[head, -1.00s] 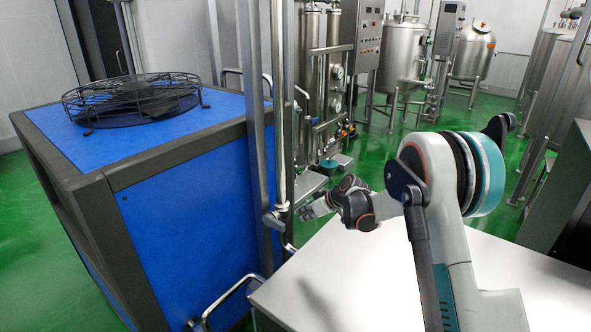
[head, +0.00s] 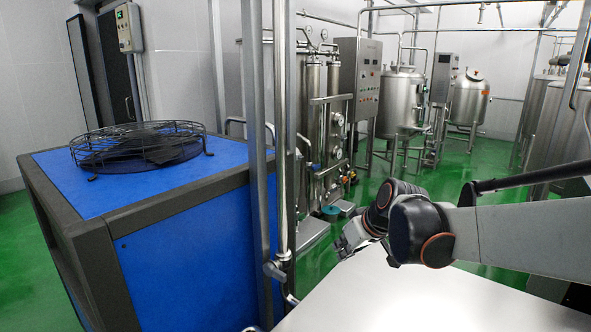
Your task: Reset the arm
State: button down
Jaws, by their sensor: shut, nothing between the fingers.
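My arm reaches in from the right edge of the head view, with its forearm nearly level. My gripper (head: 347,246) is at the arm's left end, above the far left corner of the white table (head: 400,305). It is small and partly in line with the dark wrist joints. It is shut and holds nothing. It appears clear of the metal pipe to its left.
A blue cabinet (head: 190,250) with a round black fan guard (head: 137,146) fills the left. A vertical steel pipe (head: 282,120) stands between the cabinet and my gripper. Steel tanks (head: 401,100) and a control box (head: 359,75) stand behind on open green floor.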

jog(key=s+d+m+h, duration=0.1)
jog(key=s+d, duration=0.3)
jog(key=s, duration=0.9)
jog(key=s+d+f+m+h, duration=0.1)
jog(key=s+d+m, duration=0.3)
jog(key=s, duration=1)
jog(key=shift+s+d+t+h, duration=0.15)
jog(key=shift+s+t+h, duration=0.2)
jog(key=shift+h, duration=0.45)
